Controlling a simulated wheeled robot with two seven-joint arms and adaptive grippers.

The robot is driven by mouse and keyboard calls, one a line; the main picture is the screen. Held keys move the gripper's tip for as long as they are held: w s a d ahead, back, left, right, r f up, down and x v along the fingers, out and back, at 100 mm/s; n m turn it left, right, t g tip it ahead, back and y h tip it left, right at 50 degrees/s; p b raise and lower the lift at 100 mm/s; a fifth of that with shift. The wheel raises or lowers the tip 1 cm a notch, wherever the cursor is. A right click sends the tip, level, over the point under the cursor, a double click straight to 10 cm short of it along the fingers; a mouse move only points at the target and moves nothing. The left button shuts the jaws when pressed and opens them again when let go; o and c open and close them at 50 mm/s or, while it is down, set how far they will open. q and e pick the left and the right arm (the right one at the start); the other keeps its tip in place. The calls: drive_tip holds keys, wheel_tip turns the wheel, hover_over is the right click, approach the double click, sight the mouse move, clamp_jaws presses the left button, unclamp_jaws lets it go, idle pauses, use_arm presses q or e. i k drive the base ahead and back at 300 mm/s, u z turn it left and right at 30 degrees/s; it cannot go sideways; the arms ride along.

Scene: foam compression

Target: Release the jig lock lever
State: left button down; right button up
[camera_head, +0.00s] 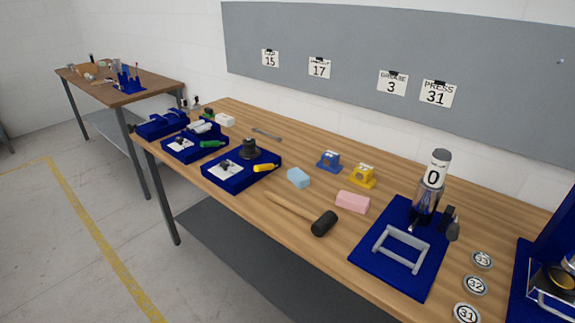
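A blue base plate (375,262) lies on the right part of the bench. A grey frame-shaped handle (402,256) spans its front. Behind it stands an upright clear and dark cylinder (425,200) with a white top marked 0 (434,172). Small dark parts (450,222) stand just right of the cylinder; I cannot tell whether one is a lock lever. A second blue fixture (518,290) with a wire frame is cut off by the right edge. Neither of my grippers is in view.
A black-headed mallet (323,223), a pink block (352,202), a light blue block (298,177), and blue and yellow small fixtures (362,176) lie mid-bench. Round numbered discs (474,285) lie between the plate and right fixture. Blue trays (240,182) stand at left.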

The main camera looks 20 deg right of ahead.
sight(266, 167)
drive_tip(key=z, duration=0.7)
drive_tip(key=i, duration=0.6)
drive_tip(key=z, duration=0.75)
